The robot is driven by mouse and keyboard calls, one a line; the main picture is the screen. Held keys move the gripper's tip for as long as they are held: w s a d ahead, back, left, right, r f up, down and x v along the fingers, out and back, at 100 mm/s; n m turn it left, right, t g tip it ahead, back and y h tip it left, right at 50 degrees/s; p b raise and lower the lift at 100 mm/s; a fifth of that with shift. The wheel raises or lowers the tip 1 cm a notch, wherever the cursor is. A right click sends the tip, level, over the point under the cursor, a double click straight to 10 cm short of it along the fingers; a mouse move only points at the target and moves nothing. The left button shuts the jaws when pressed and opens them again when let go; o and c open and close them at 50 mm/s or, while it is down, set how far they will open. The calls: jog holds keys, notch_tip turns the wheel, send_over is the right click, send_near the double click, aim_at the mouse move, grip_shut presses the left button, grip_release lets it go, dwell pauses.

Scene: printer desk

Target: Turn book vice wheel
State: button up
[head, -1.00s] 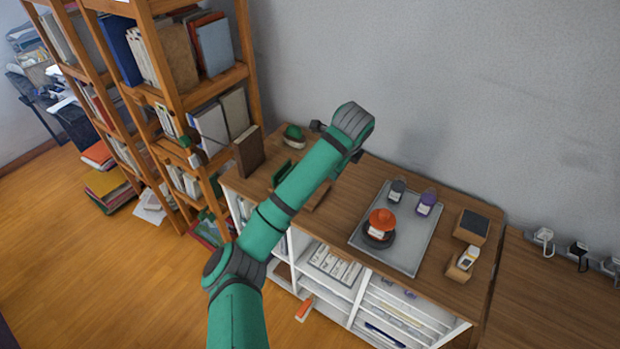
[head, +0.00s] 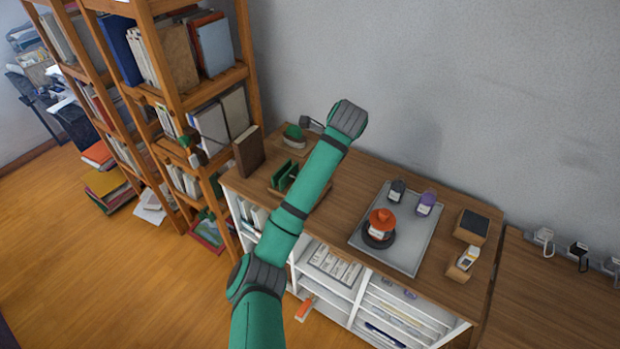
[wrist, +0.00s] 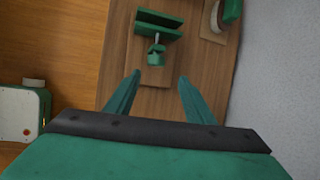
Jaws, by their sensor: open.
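The book vice (head: 284,178) is green with two upright plates on a wooden base, on the desk left of my arm in the head view. My arm hides part of it. In the wrist view the vice's plates (wrist: 158,22) are at the top, with a small green wheel (wrist: 156,57) on the near side. My gripper (wrist: 158,79) is open and empty, its two green fingers spread on either side of the wheel's line, tips just short of it in the picture. I cannot tell the height gap. The head view hides the fingers behind my arm.
A green round item (head: 293,133) and a brown book (head: 249,150) are close to the vice. A grey tray (head: 411,250) with an orange-topped stamp (head: 382,223) and two bottles lies to the right. Bookshelves (head: 185,100) stand at the left, the wall behind.

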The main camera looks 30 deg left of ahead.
jog(key=shift+s+x, duration=0.15)
jog(key=shift+x, duration=1.4)
jog(key=shift+s+x, duration=0.2)
jog(key=shift+x, duration=1.35)
jog(key=shift+s+x, duration=0.15)
jog(key=shift+x, duration=1.4)
jog(key=shift+c, duration=0.7)
jog(key=c, duration=0.9)
